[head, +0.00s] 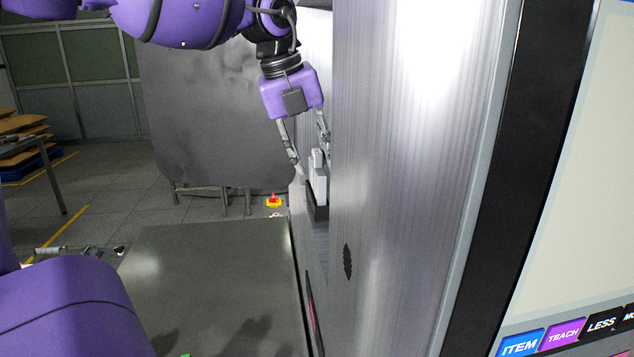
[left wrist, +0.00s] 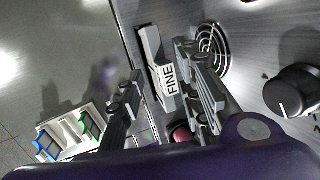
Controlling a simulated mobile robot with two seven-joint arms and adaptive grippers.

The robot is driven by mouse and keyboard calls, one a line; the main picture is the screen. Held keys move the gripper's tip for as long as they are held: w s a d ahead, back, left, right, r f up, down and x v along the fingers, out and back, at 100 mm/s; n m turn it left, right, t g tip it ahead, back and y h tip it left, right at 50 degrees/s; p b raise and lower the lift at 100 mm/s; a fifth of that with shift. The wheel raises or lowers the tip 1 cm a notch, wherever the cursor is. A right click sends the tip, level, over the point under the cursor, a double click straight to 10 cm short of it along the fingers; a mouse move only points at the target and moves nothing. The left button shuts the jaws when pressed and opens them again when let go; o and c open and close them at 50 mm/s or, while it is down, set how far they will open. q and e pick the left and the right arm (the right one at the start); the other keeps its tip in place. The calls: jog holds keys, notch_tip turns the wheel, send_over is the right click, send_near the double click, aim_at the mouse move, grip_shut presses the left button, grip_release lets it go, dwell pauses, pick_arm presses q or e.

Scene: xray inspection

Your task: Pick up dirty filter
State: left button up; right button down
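The filter (left wrist: 167,79), a pale block marked FINE, sits upright in a dark holder on the metal machine's side. In the head view the filter (head: 318,180) stands out of the holder (head: 317,208). No dirt can be made out on it. My left gripper (head: 310,152) points down at the filter's top with its fingers apart. In the left wrist view the left gripper (left wrist: 160,65) has one finger on each side of the filter, with a gap visible at the left finger. Whether the right finger touches cannot be told. My right gripper is not clearly seen.
A round vent (left wrist: 211,48) and a black knob (left wrist: 292,91) are on the panel beside the filter. A white tray (left wrist: 88,117) with blue and green pieces lies lower left. A bare grey table (head: 215,270) is below. A red-and-yellow button (head: 274,200) stands behind it.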

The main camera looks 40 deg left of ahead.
pick_arm(q)
grip_shut()
jog(key=shift+r, duration=0.2)
dwell(0.4)
